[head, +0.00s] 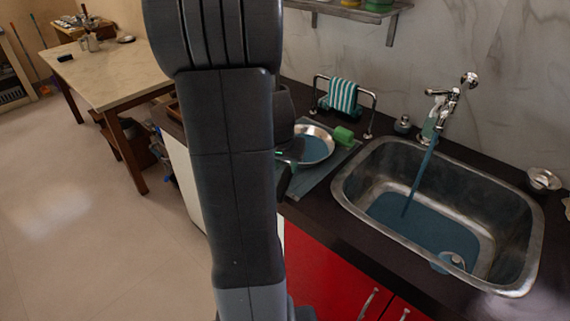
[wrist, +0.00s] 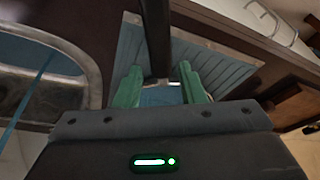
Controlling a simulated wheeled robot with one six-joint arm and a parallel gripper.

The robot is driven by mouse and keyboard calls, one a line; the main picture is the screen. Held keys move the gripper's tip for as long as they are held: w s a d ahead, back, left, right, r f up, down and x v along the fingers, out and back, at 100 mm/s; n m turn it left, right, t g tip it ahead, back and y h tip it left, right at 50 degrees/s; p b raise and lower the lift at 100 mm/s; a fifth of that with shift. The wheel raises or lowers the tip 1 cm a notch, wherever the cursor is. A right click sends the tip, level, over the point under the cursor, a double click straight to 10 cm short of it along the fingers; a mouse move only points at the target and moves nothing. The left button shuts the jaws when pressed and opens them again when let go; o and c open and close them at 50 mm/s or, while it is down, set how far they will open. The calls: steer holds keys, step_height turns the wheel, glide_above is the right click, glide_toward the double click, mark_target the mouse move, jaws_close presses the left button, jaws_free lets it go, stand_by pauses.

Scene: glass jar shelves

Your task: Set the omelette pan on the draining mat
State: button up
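The omelette pan (head: 316,147), with a steel rim and blue-looking inside, appears to rest flat on the blue-grey draining mat (head: 318,178) left of the sink. Its dark handle (head: 286,183) points toward the counter's front edge. In the wrist view the handle (wrist: 157,40) runs down between the green fingers of my gripper (wrist: 160,80), with a narrow gap on each side, so the gripper looks open around it. The ribbed mat (wrist: 218,68) shows on both sides. In the head view my arm hides most of the gripper and the pan's left edge.
A green object (head: 343,135) lies at the pan's right edge. Behind stands a rack with a striped towel (head: 343,96). The sink (head: 350,205), with running tap (head: 440,108), is at right. A small metal bowl (head: 543,179) stands beyond it. A table (head: 105,75) is far left.

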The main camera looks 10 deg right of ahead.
steer(key=shift+p+v, duration=0.8)
steer(key=shift+v, duration=0.55)
steer(key=v, duration=1.3)
steer(key=shift+r, duration=0.4)
steer(key=shift+s+f, duration=0.1)
steer(key=x, duration=1.3)
steer(key=shift+f, duration=0.4)
steer(key=shift+r, duration=0.1)
